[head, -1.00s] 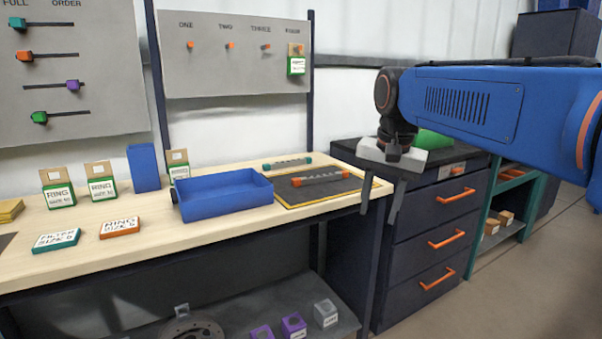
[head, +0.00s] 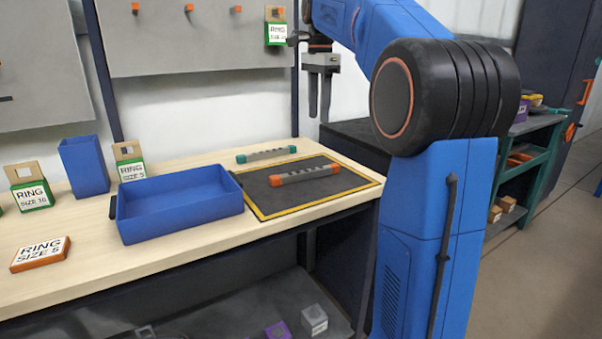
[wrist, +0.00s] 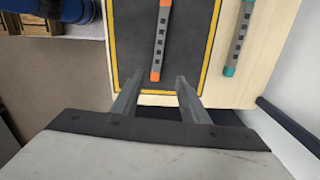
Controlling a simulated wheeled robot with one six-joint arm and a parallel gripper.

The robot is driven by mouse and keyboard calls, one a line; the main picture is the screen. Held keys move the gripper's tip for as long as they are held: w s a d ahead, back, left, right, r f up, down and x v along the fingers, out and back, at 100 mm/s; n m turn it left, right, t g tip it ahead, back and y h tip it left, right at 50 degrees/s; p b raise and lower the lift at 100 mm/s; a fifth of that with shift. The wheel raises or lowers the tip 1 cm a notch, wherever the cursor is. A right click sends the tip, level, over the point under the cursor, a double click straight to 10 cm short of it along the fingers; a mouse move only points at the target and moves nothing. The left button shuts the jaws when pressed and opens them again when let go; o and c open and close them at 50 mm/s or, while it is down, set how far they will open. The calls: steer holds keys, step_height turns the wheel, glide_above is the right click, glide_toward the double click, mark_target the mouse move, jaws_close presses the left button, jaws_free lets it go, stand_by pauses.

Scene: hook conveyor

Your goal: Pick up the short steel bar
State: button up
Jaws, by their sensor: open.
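Two grey bars with dark squares along them lie on the bench. The one with orange ends (head: 305,175) lies on the dark mat; the one with teal ends (head: 265,155) lies on bare wood behind the mat's yellow border. I cannot tell for sure which is the short steel bar. In the wrist view the orange-ended bar (wrist: 160,40) lies just beyond the fingertips, and the teal-ended bar (wrist: 239,38) is to the right; both run out of the top. My gripper (head: 319,110) is open and empty above the bench's back right; its fingers also show in the wrist view (wrist: 158,84).
A blue open tray (head: 180,222) stands left of the yellow-edged mat (head: 265,205). A blue upright bin (head: 84,166) and label cards (head: 130,160) are farther left. A grey pegboard (head: 190,45) rises behind. A dark cabinet (head: 350,135) stands right of the bench.

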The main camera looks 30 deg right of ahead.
glide_above(318, 168)
step_height(318, 168, down, 11)
steer(key=shift+w+f, duration=0.1)
steer(key=shift+w, duration=0.05)
steer(key=shift+s+a+f, duration=0.1)
steer(key=shift+f, duration=1.2)
steer(key=shift+s+f, duration=0.1)
steer(key=shift+f, duration=1.2)
jaws_close()
